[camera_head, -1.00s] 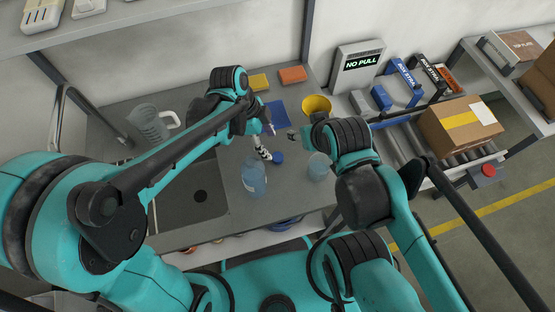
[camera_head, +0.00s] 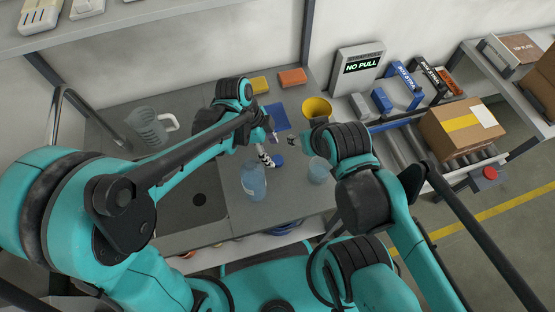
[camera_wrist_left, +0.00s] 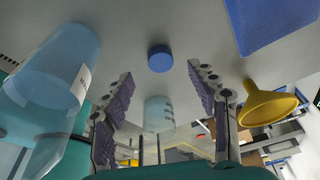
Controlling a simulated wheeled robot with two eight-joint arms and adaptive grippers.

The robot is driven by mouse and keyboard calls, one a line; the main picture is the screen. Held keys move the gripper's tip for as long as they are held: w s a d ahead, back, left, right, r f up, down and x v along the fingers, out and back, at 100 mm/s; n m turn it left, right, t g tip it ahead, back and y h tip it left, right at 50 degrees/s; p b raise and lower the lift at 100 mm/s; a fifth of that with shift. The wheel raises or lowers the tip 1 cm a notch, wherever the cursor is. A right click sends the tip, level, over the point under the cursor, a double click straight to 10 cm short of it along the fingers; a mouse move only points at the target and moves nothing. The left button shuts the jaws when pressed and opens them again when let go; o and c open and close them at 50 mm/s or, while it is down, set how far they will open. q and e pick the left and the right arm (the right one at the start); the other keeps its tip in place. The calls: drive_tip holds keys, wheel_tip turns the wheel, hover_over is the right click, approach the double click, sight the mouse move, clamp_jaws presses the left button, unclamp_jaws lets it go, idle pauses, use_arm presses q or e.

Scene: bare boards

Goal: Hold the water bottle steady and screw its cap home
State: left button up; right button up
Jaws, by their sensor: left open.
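The water bottle (camera_head: 253,182), translucent blue, stands upright on the grey counter and is uncapped as far as I can see. It seems to be the pale blue labelled body at left in the left wrist view (camera_wrist_left: 55,72). The blue cap (camera_head: 279,160) lies on the counter to the bottle's upper right, and it also shows ahead of the fingers in the left wrist view (camera_wrist_left: 160,58). My left gripper (camera_head: 268,147) is open and empty, close to the cap. My right gripper (camera_head: 292,141) is to its right, mostly hidden by its wrist; its jaws are unclear.
A clear cup (camera_head: 318,169) stands right of the bottle. A yellow funnel (camera_head: 316,108) and a blue sheet (camera_head: 277,117) lie behind the grippers. A pitcher (camera_head: 150,127) stands by the sink (camera_head: 185,203) at left. Sponges (camera_head: 292,77) lie at the back.

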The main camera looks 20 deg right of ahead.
sight(277, 160)
use_arm(q)
drive_tip(key=b+x, duration=0.2)
drive_tip(key=x, duration=0.3)
drive_tip(key=shift+d, duration=0.1)
drive_tip(key=c, duration=0.8)
